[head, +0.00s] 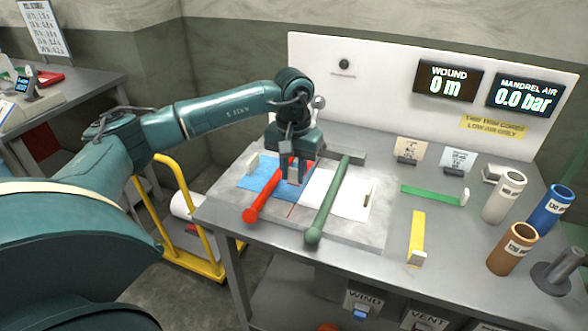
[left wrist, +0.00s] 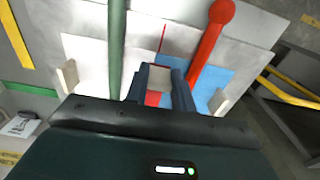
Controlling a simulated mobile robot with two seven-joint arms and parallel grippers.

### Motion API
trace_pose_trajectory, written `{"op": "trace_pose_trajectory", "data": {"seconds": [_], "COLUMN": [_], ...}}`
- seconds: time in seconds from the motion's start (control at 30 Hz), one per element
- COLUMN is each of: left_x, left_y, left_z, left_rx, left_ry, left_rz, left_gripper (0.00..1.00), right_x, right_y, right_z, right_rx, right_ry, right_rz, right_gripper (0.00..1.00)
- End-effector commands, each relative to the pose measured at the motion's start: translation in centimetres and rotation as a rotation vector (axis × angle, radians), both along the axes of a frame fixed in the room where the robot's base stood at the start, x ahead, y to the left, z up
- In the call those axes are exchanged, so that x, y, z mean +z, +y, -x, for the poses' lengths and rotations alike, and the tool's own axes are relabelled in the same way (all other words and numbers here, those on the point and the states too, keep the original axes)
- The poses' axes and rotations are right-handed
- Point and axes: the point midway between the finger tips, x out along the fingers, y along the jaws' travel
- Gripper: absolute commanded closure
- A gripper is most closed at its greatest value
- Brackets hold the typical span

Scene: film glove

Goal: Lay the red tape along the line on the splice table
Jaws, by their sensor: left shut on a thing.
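The splice table (head: 345,236) is a grey plate carrying a blue sheet (head: 262,172) and a white sheet (head: 345,208). A thin red line (head: 290,211) shows between the sheets, and also in the left wrist view (left wrist: 163,38). My left gripper (head: 293,175) is low over the sheets, between a red bar and a green bar, fingers down. In the left wrist view the gripper (left wrist: 160,88) is shut on a pale piece with red beside it (left wrist: 152,99), apparently the red tape. Most of the tape is hidden by the fingers. My right gripper is not in view.
The red bar (head: 264,188) and green bar (head: 327,200) flank the gripper closely. Green tape (head: 430,193) and yellow tape (head: 416,232) lie to the right. White (head: 502,197), blue (head: 549,210) and brown (head: 512,248) tubes stand farther right. A yellow cart (head: 185,220) is left of the bench.

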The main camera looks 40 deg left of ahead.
Motion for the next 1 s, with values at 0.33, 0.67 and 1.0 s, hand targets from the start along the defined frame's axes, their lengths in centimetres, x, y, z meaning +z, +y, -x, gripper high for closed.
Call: {"op": "trace_pose_trajectory", "data": {"seconds": [0.33, 0.67, 1.0], "left_x": [-2.4, -5.1, -5.3], "left_y": [-0.1, -0.1, -0.1], "left_z": [0.0, 0.0, 0.0], "left_rx": [-0.001, -0.001, -0.001], "left_ry": [0.0, 0.0, 0.0], "left_rz": [0.001, 0.0, 0.001], "left_gripper": [0.97, 0.97, 0.97], "right_x": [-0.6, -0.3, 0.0], "right_y": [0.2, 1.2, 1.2], "right_z": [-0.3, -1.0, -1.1], "right_rx": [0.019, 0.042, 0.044], "right_ry": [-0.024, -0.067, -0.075], "right_rz": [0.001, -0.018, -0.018], "right_gripper": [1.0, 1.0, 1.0]}}
